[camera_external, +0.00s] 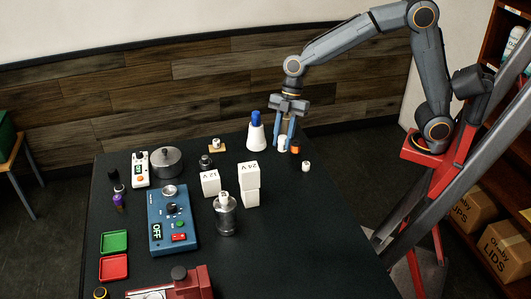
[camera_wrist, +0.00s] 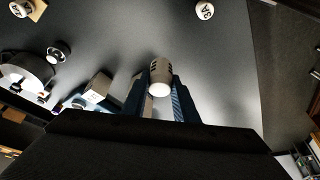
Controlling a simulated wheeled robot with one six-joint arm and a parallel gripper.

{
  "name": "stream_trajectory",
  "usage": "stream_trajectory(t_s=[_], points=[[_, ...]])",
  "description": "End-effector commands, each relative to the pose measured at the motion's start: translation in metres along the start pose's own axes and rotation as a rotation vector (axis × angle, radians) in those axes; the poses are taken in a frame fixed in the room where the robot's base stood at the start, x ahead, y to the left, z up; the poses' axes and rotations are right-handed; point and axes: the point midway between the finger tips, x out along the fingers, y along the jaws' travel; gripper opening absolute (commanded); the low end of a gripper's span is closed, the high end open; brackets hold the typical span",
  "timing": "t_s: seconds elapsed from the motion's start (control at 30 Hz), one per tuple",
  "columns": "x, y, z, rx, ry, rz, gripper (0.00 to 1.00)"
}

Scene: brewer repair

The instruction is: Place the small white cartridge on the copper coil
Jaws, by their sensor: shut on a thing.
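My gripper (camera_external: 284,143) is at the far right part of the black table, pointing down. It is shut on a small white cartridge (camera_wrist: 160,75), a short cylinder with dark marks on its side, held between the blue fingers in the wrist view. Whether its lower end touches the table is unclear. A second small white cylinder (camera_external: 306,166) stands apart to the right; a marked white cylinder (camera_wrist: 205,10) shows at the top of the wrist view. An orange and dark small cylinder (camera_external: 295,149) is right beside the fingers. I cannot make out the copper coil with certainty.
A white bottle with blue top (camera_external: 256,132) stands close left of my gripper. White 12V (camera_external: 210,183) and 24V (camera_external: 250,184) blocks, a metal canister (camera_external: 226,216), a blue control box (camera_external: 172,218) and a grey pot (camera_external: 166,162) stand further left. The table's right front is clear.

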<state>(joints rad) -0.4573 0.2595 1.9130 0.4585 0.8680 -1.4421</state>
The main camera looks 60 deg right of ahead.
Motion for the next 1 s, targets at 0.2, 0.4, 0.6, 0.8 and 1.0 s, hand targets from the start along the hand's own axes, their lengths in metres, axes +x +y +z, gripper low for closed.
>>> stream_trajectory(t_s=[0.2, 0.4, 0.6, 0.8, 1.0], points=[[-0.044, 0.014, 0.078, 0.031, 0.005, 0.012, 0.04], [-0.069, 0.014, 0.123, 0.043, 0.012, 0.017, 0.04], [-0.074, 0.012, 0.141, 0.044, 0.016, 0.017, 0.04], [-0.043, 0.011, 0.154, 0.046, 0.015, 0.012, 0.04], [-0.022, 0.012, 0.162, 0.044, 0.016, 0.016, 0.04]])
